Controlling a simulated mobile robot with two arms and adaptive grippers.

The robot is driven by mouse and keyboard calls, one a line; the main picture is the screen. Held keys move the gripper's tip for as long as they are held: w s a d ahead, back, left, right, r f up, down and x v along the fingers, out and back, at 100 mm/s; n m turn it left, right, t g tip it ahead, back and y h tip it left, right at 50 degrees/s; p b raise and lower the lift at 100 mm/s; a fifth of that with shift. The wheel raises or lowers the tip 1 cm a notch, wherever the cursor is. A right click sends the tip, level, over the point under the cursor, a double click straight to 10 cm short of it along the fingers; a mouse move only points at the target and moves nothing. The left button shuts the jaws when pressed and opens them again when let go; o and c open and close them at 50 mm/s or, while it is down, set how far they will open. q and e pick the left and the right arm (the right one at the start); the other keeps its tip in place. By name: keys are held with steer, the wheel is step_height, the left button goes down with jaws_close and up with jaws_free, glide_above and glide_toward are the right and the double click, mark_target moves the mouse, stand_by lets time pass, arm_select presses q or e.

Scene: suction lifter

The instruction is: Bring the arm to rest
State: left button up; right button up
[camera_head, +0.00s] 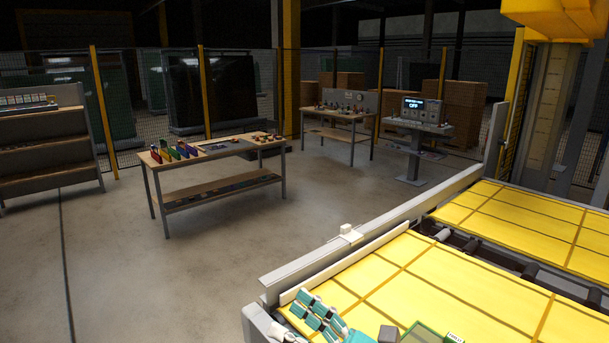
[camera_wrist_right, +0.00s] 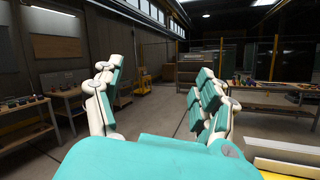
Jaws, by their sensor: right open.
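My right gripper (camera_head: 319,314) shows at the bottom of the head view, with teal pads and white joints, over the near left part of a yellow-topped platform (camera_head: 385,268). The right wrist view shows its fingers (camera_wrist_right: 158,72) spread wide, with nothing between them. It is open and empty. Whether it touches the platform I cannot tell. My left gripper is not in view.
A grey rail (camera_head: 375,230) edges the platform. A workbench (camera_head: 215,155) with coloured items stands at left centre. Beyond are a second bench (camera_head: 335,115), a control panel stand (camera_head: 420,125), a shelf (camera_head: 45,145) and mesh fencing. The floor between is clear.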

steer(key=w+d+f+m+t+h, duration=0.25)
steer(key=d+m+t+h, duration=0.4)
steer(key=m, duration=0.75)
steer(key=w+d+f+m+t+h, duration=0.2)
steer(key=d+f+m+t+h, duration=0.15)
steer(key=d+m+h, duration=0.85)
steer(key=s+d+f+m+g+h, duration=0.25)
steer(key=s+f+m+g, duration=0.2)
steer(key=f+m, duration=0.55)
steer(key=s+d+f+m+g+y, duration=0.1)
steer(key=s+f+m+g, duration=0.4)
steer(key=s+f, duration=0.4)
steer(key=s+f+m+g+y, duration=0.1)
steer(key=s+f+m+g, duration=0.1)
steer(key=s+f+g, duration=0.7)
steer(key=s+f+b, duration=0.2)
steer(key=f+b, duration=0.2)
steer(key=f, duration=1.2)
steer(key=s+f+b, duration=0.2)
steer(key=f+b, duration=0.2)
steer(key=f, duration=1.2)
steer(key=s+d+f+b, duration=0.1)
steer(key=s+f+b, duration=0.2)
steer(key=s+f, duration=0.5)
steer(key=s+d+f+b, duration=0.2)
steer(key=s+f+b, duration=0.2)
steer(key=s+f, duration=0.4)
step_height(320, 180, down, 6)
steer(key=shift+f+n, duration=0.25)
steer(key=shift+n, duration=0.05)
